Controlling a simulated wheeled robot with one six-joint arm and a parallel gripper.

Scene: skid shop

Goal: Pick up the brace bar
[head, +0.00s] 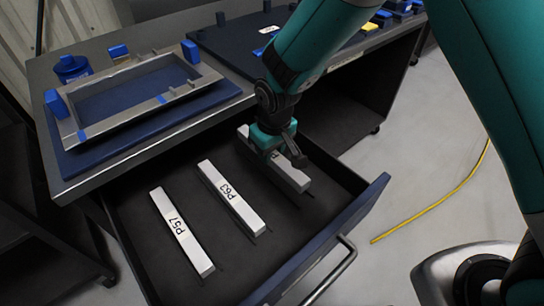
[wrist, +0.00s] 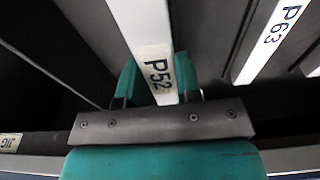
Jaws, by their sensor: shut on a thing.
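My gripper (head: 279,148) reaches down into the open drawer and is shut on a white bar marked P52 (head: 293,179). In the wrist view the P52 bar (wrist: 147,25) runs between the two teal fingers. Two similar white bars lie in the drawer to its left, one marked P63 (head: 222,183) and one marked P57 (head: 168,214). The P63 bar also shows at the right of the wrist view (wrist: 262,50). I cannot tell whether the held bar is clear of the drawer floor. The gripper hides part of its middle.
The drawer (head: 357,218) has dark walls and a blue front with a metal handle (head: 335,268). Above it, the bench holds a grey rectangular frame (head: 142,119) on a blue plate, with blue blocks. A yellow cable (head: 440,207) lies on the floor at right.

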